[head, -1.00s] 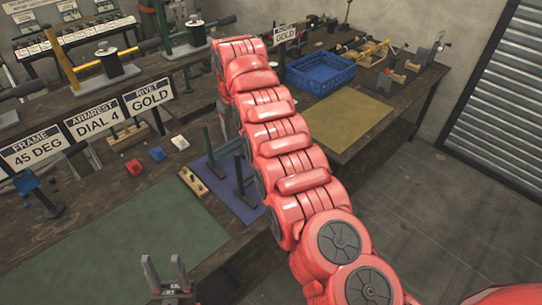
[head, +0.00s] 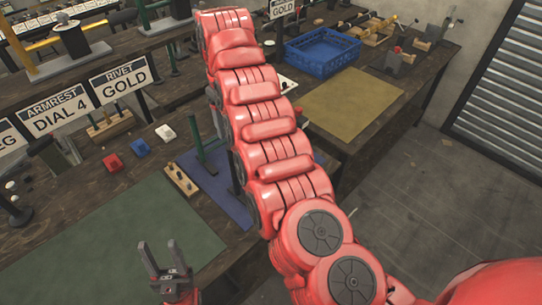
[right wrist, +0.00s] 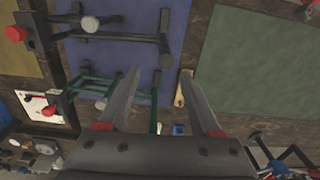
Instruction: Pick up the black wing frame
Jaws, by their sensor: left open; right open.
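A black frame of bars (right wrist: 120,37), which looks like the black wing frame, lies on the blue mat (right wrist: 100,55) at the top of the right wrist view. In the head view only a dark upright part of it (head: 238,172) shows beside my right arm; the rest is hidden. My right gripper (right wrist: 159,76) is open and empty, its fingertips below the frame in the wrist view and apart from it. In the head view my red right arm hides that gripper.
A green frame (head: 208,155) stands beside the black one. A wooden block with pegs (head: 181,180), a green mat (head: 145,230), a yellow mat (head: 350,112) and a blue crate (head: 322,52) are on the benches. Sign cards stand at left.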

